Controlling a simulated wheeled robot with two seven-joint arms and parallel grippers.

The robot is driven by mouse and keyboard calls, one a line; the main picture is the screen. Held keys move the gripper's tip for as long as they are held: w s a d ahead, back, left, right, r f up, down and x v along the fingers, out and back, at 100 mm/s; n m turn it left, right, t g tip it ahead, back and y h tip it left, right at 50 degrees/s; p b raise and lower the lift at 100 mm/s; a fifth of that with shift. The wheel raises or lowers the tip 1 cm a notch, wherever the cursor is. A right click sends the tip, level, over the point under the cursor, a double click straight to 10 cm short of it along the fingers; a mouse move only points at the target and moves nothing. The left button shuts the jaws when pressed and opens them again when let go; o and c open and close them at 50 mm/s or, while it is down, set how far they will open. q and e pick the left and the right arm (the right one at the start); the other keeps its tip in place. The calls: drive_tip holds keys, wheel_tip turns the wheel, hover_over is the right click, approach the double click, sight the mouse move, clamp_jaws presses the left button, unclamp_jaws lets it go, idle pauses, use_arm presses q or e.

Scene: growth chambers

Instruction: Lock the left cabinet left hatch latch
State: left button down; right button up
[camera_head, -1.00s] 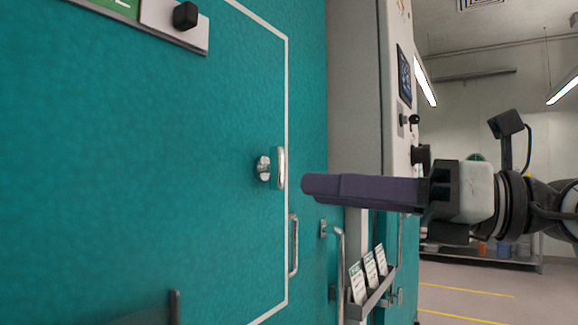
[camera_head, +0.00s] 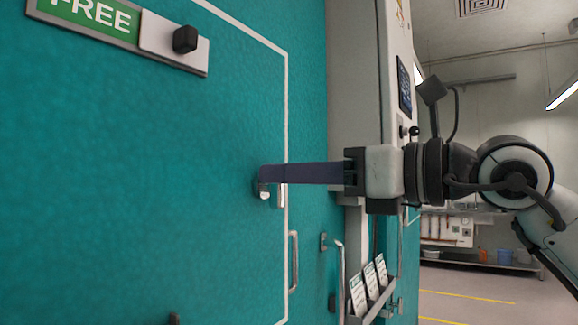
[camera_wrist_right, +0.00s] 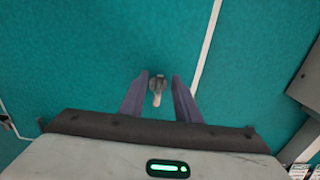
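The hatch latch (camera_head: 264,194) is a small silver metal piece on the teal cabinet door (camera_head: 130,190), near the white outline's right side. In the head view my right gripper (camera_head: 263,175) reaches in from the right. Its dark purple fingers overlap the latch's upper part and hide some of it. In the right wrist view the latch (camera_wrist_right: 157,88) shows between the two fingers of my right gripper (camera_wrist_right: 158,76). The fingers are apart, with a visible gap on each side of the latch. My left gripper is not recognisable in any view.
A silver door handle (camera_head: 294,262) is below the latch. A green FREE sign (camera_head: 95,14) with a black knob (camera_head: 185,39) is at upper left. A rack with cards (camera_head: 372,302) hangs at lower right. Open floor (camera_head: 470,300) lies beyond it.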

drive_tip(key=shift+w+a, duration=0.15)
drive_tip(key=shift+a, duration=0.15)
clamp_jaws()
